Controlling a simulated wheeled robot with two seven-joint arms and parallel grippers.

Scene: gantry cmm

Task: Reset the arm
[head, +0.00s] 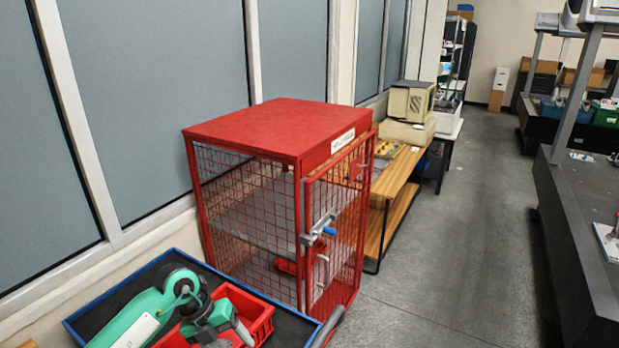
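My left arm, teal with dark joints, comes in at the lower left and bends down over a red bin (262,317). My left gripper (238,334) is low over or in this bin, partly hidden by the arm's wrist and near the bottom edge of the picture. Its fingers are not clear enough to tell whether they are open or shut, or whether anything is between them. My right arm and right gripper are not in view.
The bin sits on a black, blue-edged cart top (124,296). Beyond stands a red mesh cage (262,130) with a latched-looking door. A wooden bench (403,172) with an old beige computer follows. Grey floor (450,240) is clear, left of a dark table (582,215).

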